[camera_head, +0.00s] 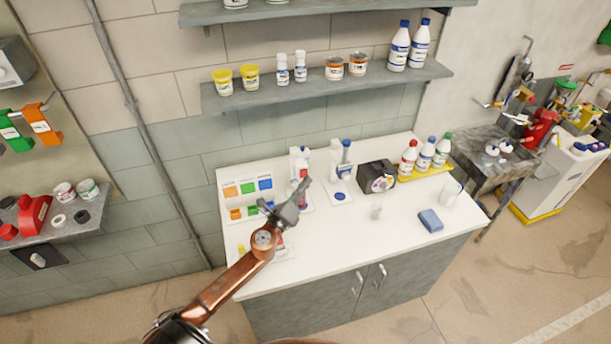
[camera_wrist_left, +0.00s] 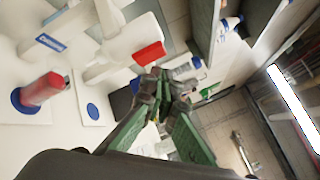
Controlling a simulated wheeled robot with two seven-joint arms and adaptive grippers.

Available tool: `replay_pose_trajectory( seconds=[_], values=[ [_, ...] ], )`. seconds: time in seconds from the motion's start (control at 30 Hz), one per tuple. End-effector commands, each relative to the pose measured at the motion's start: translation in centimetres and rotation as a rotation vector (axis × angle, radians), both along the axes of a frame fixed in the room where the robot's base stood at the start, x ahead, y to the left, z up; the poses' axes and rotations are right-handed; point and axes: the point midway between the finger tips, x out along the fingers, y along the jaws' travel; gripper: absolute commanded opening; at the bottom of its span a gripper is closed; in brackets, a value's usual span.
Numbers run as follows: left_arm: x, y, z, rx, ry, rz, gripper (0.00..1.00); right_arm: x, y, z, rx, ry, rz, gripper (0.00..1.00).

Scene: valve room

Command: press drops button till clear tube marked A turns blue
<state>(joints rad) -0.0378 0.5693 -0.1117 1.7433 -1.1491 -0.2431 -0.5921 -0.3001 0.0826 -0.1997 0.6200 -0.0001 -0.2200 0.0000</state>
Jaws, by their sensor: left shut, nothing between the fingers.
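In the head view my left gripper (camera_head: 303,188) is above the white table (camera_head: 340,255), next to a white dispenser stand (camera_head: 295,156). In the left wrist view the gripper (camera_wrist_left: 160,85) has its fingers together and empty. Its tips are close to a red block, possibly a button (camera_wrist_left: 149,53), on a white arm; I cannot tell whether they touch. A tube filled with red (camera_wrist_left: 42,90) stands upright on a blue disc. A second blue disc (camera_wrist_left: 92,111) is bare. A second white stand (camera_head: 335,155) has a blue-topped part. No letter A is readable. My right gripper is out of view.
A card with coloured squares (camera_head: 248,188) stands at the table's left. A black box (camera_head: 377,176), several capped bottles on a yellow tray (camera_head: 427,172), a small clear cup (camera_head: 376,212) and a blue sponge (camera_head: 431,220) are to the right. The table's front middle is clear.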

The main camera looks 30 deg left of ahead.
Motion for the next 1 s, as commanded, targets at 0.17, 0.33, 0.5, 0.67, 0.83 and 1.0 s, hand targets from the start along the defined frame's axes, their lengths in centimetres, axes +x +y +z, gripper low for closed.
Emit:
replay_pose_trajectory(
  seconds=[0.17,0.33,0.5,0.67,0.83,1.0],
  values=[
    [-0.01,0.01,-0.01,0.0,0.0,0.0,0.0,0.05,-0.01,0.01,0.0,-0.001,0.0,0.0],
    [-0.01,0.01,-0.02,0.0,0.0,0.0,0.0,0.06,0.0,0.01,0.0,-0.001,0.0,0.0],
    [0.08,0.1,-0.02,0.0,0.0,0.0,0.0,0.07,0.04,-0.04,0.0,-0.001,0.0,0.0],
    [0.45,0.47,0.0,0.0,-0.001,0.001,0.0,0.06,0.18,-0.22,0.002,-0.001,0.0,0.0],
    [0.62,0.67,0.03,0.0,-0.001,0.001,0.0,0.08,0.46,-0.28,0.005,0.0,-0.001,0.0],
    [0.61,0.66,0.03,0.0,0.0,0.0,0.0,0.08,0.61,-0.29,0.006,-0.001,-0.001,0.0]
  ],
)
